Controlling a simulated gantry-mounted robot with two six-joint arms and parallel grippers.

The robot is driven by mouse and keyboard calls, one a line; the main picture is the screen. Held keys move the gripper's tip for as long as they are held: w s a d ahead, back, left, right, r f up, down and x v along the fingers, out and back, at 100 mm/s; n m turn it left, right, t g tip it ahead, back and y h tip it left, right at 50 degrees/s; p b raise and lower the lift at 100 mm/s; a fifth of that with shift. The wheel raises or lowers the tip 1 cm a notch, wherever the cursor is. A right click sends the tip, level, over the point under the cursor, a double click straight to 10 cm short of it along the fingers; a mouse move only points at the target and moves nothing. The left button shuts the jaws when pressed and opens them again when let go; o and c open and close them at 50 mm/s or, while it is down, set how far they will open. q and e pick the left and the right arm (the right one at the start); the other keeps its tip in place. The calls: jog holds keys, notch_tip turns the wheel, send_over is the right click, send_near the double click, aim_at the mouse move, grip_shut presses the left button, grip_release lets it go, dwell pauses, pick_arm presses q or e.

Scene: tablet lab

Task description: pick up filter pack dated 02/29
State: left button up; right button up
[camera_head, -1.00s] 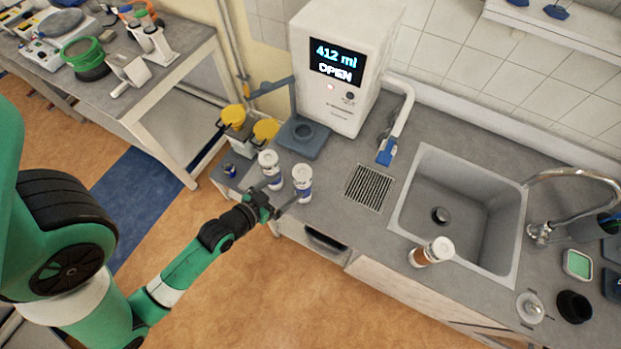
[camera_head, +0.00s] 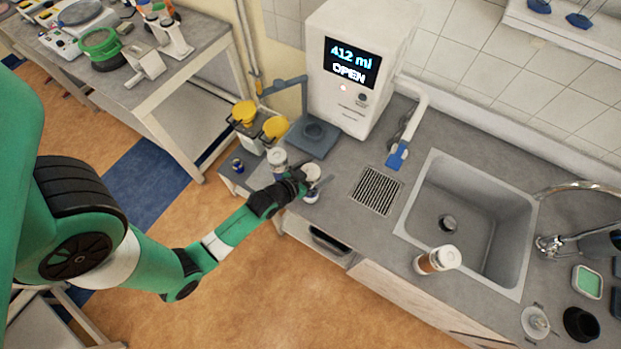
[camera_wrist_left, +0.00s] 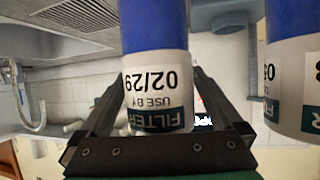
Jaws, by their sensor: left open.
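The filter pack dated 02/29 (camera_wrist_left: 158,85) has a white label reading "USE BY 02/29" and a blue part; it appears upside down in the left wrist view. In the head view it looks to be the right one of two white-topped packs (camera_head: 312,171) at the counter's left front edge. My left gripper (camera_head: 306,184) is open, with its fingers on either side of this pack; whether they touch it I cannot tell. A second pack (camera_head: 277,158) stands just left of it; its partly cut-off label shows in the wrist view (camera_wrist_left: 298,85). My right gripper is not in view.
A white dispenser (camera_head: 360,70) reading "412 ml OPEN" stands behind the packs. A drain grate (camera_head: 377,190) and grey sink (camera_head: 410,215) lie to the right. Yellow-topped containers (camera_head: 244,112) stand left.

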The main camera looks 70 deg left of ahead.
pick_arm(q)
grip_shut()
dwell(0.5)
jog(key=shift+r, duration=0.2)
